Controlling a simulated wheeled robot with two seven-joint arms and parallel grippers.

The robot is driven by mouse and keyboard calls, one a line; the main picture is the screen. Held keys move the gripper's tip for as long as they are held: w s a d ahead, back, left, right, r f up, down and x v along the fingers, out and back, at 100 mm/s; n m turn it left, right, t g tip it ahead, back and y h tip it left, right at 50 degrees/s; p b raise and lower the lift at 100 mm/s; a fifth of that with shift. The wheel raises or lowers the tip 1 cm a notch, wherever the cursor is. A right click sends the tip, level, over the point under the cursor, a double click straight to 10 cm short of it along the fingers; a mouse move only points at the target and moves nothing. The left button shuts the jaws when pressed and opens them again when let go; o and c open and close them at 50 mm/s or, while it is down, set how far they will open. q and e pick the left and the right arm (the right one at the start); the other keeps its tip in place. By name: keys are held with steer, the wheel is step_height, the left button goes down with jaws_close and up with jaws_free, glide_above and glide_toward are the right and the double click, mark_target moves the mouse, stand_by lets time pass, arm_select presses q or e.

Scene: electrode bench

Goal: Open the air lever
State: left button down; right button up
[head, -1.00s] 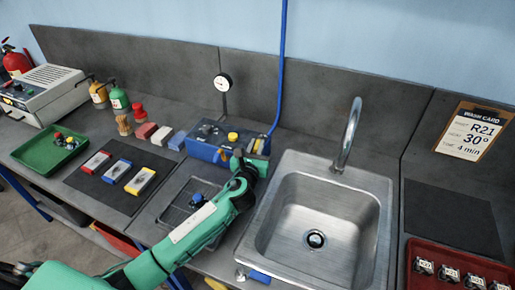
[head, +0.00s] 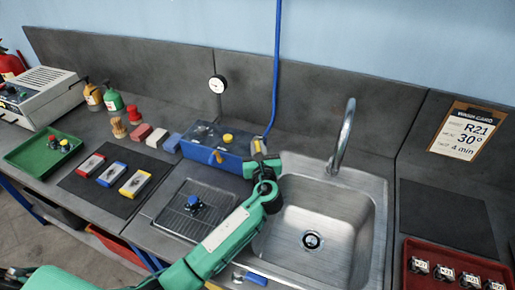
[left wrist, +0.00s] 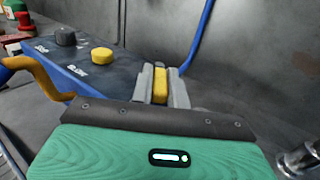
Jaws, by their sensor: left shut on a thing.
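The blue control box (head: 206,134) stands at the back of the bench, left of the sink. It also shows in the left wrist view (left wrist: 75,68), with a yellow knob (left wrist: 102,54) and a black knob (left wrist: 65,36) on top. At its right end is a yellow lever, which I take for the air lever (left wrist: 160,87). My left gripper (head: 259,149) is shut on this lever, with a grey finger on either side in the left wrist view (left wrist: 161,86). The lever's lower part is hidden behind the gripper. My right gripper is not in view.
An orange curved handle (left wrist: 40,70) sticks out from the box front. A blue hose (head: 276,70) rises behind the lever. The steel sink (head: 345,225) with its tall tap (head: 345,140) is just right of my arm. A steel drain tray (head: 178,222) lies left of it.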

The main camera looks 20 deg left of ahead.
arm_select(q)
steer(key=c, duration=1.4)
jaws_free()
steer(key=shift+o, duration=0.2)
steer(key=shift+s, duration=0.1)
steer(key=shift+s+d, duration=0.15)
steer(key=shift+s, duration=0.1)
steer(key=p+v, duration=0.5)
steer(key=v, duration=0.8)
